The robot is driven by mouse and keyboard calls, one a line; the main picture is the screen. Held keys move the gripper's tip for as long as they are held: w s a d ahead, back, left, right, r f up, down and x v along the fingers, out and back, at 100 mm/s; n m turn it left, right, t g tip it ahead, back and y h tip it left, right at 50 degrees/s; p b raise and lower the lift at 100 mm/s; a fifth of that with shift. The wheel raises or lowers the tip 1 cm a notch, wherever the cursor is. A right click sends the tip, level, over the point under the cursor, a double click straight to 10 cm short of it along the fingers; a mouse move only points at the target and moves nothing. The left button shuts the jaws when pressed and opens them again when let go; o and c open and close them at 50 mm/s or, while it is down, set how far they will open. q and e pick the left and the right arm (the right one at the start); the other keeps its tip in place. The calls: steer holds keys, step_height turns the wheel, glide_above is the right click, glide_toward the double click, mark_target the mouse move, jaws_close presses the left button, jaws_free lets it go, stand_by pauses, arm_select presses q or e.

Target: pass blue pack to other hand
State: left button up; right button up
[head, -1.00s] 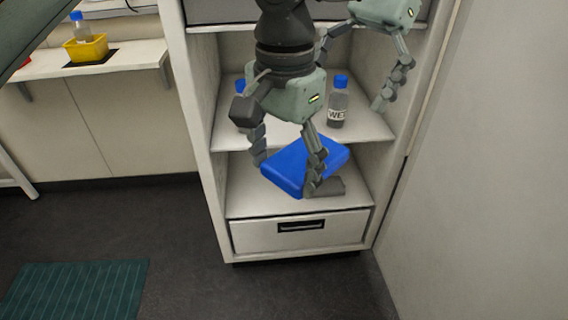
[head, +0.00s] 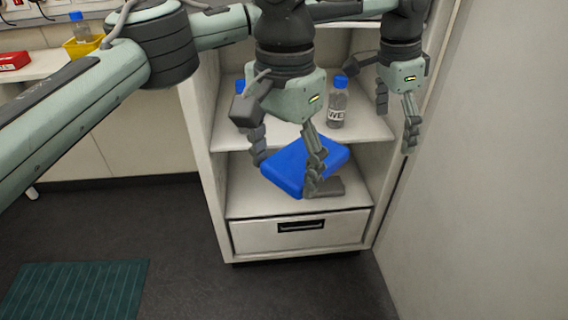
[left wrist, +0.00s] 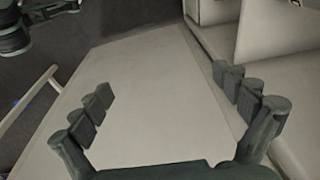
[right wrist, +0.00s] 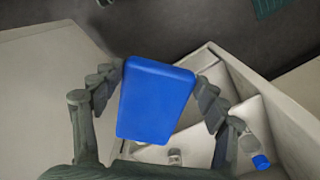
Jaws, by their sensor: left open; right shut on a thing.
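The blue pack (head: 288,167) is a flat, rounded box. My right gripper (head: 284,174) is shut on it and holds it tilted in front of the open shelf unit. In the right wrist view the blue pack (right wrist: 156,100) sits between the two fingers, which press on its sides. My left gripper (head: 396,125) is open and empty, up and to the right of the pack and apart from it. In the left wrist view only a pale surface shows between the spread fingers of the left gripper (left wrist: 172,98); the pack is not seen there.
The shelf unit (head: 206,150) holds a clear blue-capped bottle (head: 338,106) and another, partly hidden bottle (head: 240,86). A drawer (head: 300,235) is below. A plain wall (head: 490,160) stands close on the right. A yellow bin (head: 82,46) and a red box (head: 13,60) sit at left.

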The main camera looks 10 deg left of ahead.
arm_select(q)
steer(key=a+f+n+h, duration=0.2)
steer(key=a+f+h, duration=0.2)
steer(key=f, duration=1.1)
steer(key=s+a+f+n+y, duration=0.1)
steer(key=s+a+f+n, duration=0.15)
steer(key=a+f, duration=0.7)
steer(key=s+a+f+n+y, duration=0.1)
steer(key=s+a+f+n, duration=0.15)
steer(key=a+f, duration=0.7)
steer(key=s+a+f+n+t+y, duration=0.1)
steer(key=s+a+f, duration=0.3)
steer(key=s, duration=0.2)
steer(key=s+a+f+n+y, duration=0.1)
steer(key=s+a+f+n, duration=0.1)
steer(key=s+a+f, duration=0.4)
steer(key=s+a+r+n+y, duration=0.1)
steer(key=s+a+r, duration=0.1)
steer(key=s, duration=0.4)
steer(key=s+a+r+n+t+y, duration=0.1)
steer(key=s+a+r+n+y, duration=0.1)
steer(key=s, duration=0.5)
steer(key=shift+a+r+y, duration=0.3)
steer(key=shift+a+r, duration=0.5)
steer(key=shift+a, duration=0.2)
